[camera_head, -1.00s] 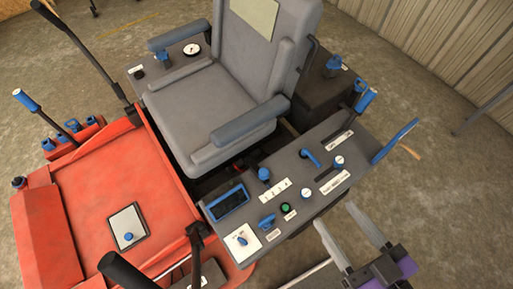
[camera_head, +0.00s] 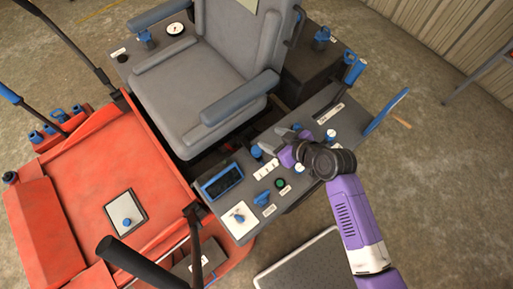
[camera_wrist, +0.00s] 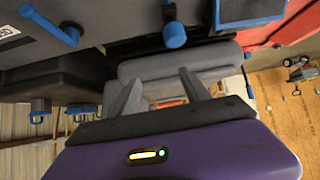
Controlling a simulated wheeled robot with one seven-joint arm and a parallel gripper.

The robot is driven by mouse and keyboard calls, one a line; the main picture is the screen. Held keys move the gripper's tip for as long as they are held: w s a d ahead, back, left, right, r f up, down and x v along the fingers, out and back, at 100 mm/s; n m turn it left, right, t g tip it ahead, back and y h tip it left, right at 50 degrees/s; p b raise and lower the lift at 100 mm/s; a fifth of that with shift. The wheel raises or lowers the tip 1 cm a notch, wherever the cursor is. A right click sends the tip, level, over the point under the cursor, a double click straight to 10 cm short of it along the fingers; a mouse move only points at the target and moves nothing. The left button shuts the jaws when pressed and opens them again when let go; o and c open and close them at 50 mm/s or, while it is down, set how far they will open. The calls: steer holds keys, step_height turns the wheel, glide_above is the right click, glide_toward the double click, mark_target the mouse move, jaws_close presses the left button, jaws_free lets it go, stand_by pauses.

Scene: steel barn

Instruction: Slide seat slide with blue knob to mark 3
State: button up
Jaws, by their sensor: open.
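A blue knob (camera_head: 257,151) stands upright on the dark side console, beside a white marked label (camera_head: 266,169); I take it for the seat slide's knob. The marks are too small to read. In the wrist view a blue knob (camera_wrist: 174,36) stands out from the console beyond the fingertips, near the upper middle. My gripper (camera_head: 276,141) is over the console, just right of the knob in the head view. Its two grey fingers (camera_wrist: 160,80) are apart with nothing held between them. My purple wrist hides part of the console's right half.
The grey seat and its armrest (camera_head: 240,97) lie close behind the console. A blue-framed display (camera_head: 222,181), a green button (camera_head: 279,183) and a blue switch (camera_head: 262,197) are near the knob. A blue lever (camera_head: 386,110) rises at the console's right end.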

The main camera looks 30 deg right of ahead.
mark_target(257, 149)
steer(key=shift+n+g+y, duration=0.6)
steer(key=shift+n+g, duration=0.1)
steer(key=shift+n, duration=0.2)
steer(key=w+a+f, duration=0.1)
steer(key=f, duration=0.1)
steer(key=a+f, duration=0.2)
steer(key=f, duration=0.1)
steer(key=w+a+f, duration=0.1)
steer(key=f, duration=0.2)
steer(key=shift+w+a, duration=0.2)
steer(key=shift+w, duration=0.1)
jaws_close()
stand_by(0.4)
